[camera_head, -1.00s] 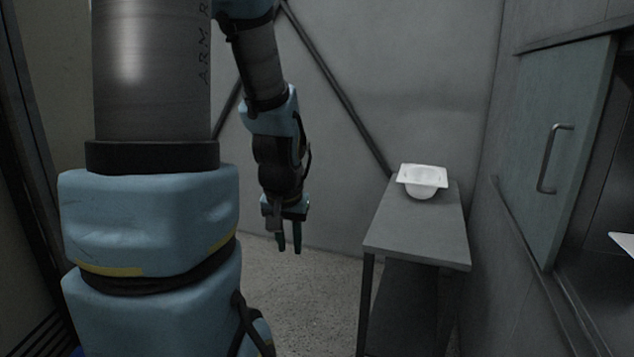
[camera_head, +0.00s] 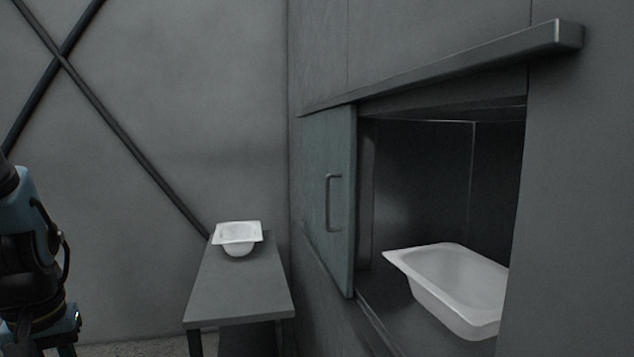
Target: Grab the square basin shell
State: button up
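The square basin shell (camera_head: 238,233) is white, with a flat square rim and a rounded bowl below it. It stands on the far part of a narrow grey table (camera_head: 238,292) left of centre. My gripper (camera_head: 66,350) is at the bottom left edge, left of the table and well apart from the basin. Its fingers are cut off by the frame's lower edge, so I cannot see whether they are open.
A longer white rectangular tub shell (camera_head: 450,285) sits in a wall recess on the right. A sliding door (camera_head: 331,200) with a bar handle stands partly aside from that opening. The wall runs close along the table's right side.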

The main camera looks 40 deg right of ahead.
aim_at(465, 289)
jog(key=i+z, duration=0.1)
jog(key=z, duration=0.3)
jog(key=i+j+z, duration=0.1)
jog(key=z, duration=0.35)
jog(key=i+z, duration=0.1)
jog(key=z, duration=0.3)
jog(key=j+z, duration=0.2)
jog(key=z, duration=0.2)
jog(key=i+j+z, duration=0.15)
jog(key=j, duration=0.2)
jog(key=i+j+z, duration=0.3)
jog(key=j, duration=0.45)
jog(key=i+j+z, duration=0.2)
jog(key=j, duration=0.2)
jog(key=i+j, duration=0.3)
jog(key=i, duration=0.05)
